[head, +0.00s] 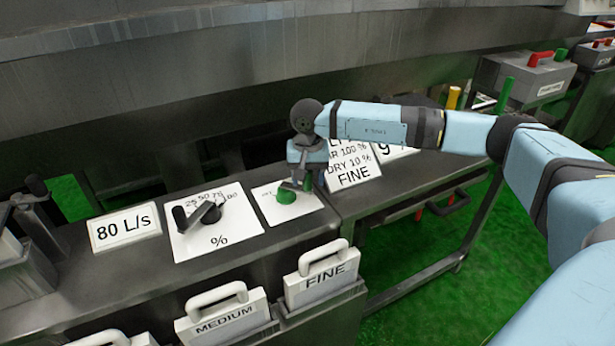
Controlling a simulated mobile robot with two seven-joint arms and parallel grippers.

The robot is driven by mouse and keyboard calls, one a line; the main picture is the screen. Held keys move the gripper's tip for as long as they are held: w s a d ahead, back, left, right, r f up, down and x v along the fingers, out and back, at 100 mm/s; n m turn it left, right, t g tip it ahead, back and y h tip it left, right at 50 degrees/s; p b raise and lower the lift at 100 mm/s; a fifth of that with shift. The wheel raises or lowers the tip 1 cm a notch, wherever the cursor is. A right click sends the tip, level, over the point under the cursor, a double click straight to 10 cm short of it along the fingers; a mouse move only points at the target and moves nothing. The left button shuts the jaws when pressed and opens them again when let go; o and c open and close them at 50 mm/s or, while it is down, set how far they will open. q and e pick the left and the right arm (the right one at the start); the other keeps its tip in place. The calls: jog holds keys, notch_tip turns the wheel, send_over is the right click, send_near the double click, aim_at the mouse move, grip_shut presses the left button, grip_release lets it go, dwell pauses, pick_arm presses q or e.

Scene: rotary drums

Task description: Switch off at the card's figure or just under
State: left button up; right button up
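A green button (286,196) sits on a small white plate (301,212) on the bench. My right gripper (297,183) points down right at the button; I cannot tell whether it touches it or whether its fingers are open or shut. A white card (354,174) stands to the right, reading "100 %", "DRY 10 %" and "FINE"; my arm hides its upper part. A second card (396,152) behind my arm shows part of a "9". A black crank (205,213) sits on a white "%" dial plate (186,247). My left gripper is not in view.
A sign (125,228) reads "80 L/s". Handled screens marked "MEDIUM" (225,319) and "FINE" (323,281) stand along the front edge. Another crank (36,190) is at far left. A grey box with a red handle (537,59) stands at back right.

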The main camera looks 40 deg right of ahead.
notch_tip(320, 180, up, 14)
jog(key=shift+p, duration=0.45)
jog(key=shift+a+f, duration=0.1)
jog(key=shift+f, duration=0.1)
dwell(0.4)
